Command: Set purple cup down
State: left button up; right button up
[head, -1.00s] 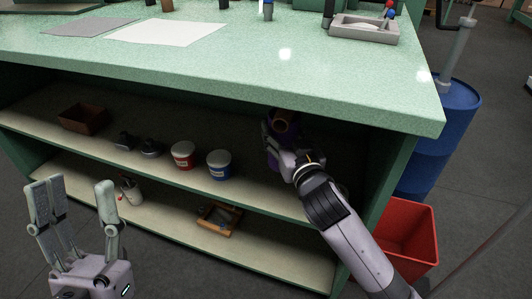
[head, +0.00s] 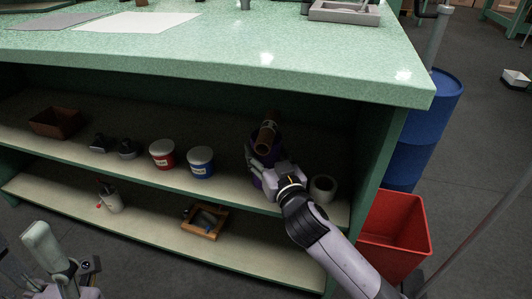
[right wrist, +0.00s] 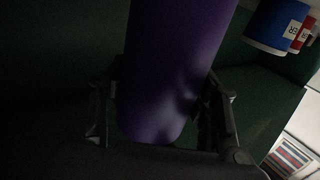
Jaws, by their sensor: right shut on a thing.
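The purple cup (head: 279,141) is inside the bench's upper shelf space, right of the blue tub, with a brown cylindrical thing (head: 267,137) sticking out of its top. My right gripper (head: 262,169) is shut around the cup and hides part of it. In the right wrist view the purple cup (right wrist: 170,65) fills the middle, between the two dark fingers (right wrist: 160,110). Whether the cup's base touches the shelf is hidden. My left gripper (head: 32,258) is at the lower left, partly cut off, fingers apart and empty.
The green bench top (head: 240,45) overhangs. A red bin (head: 394,228) is at right.

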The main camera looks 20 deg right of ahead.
jog(key=o, duration=1.2)
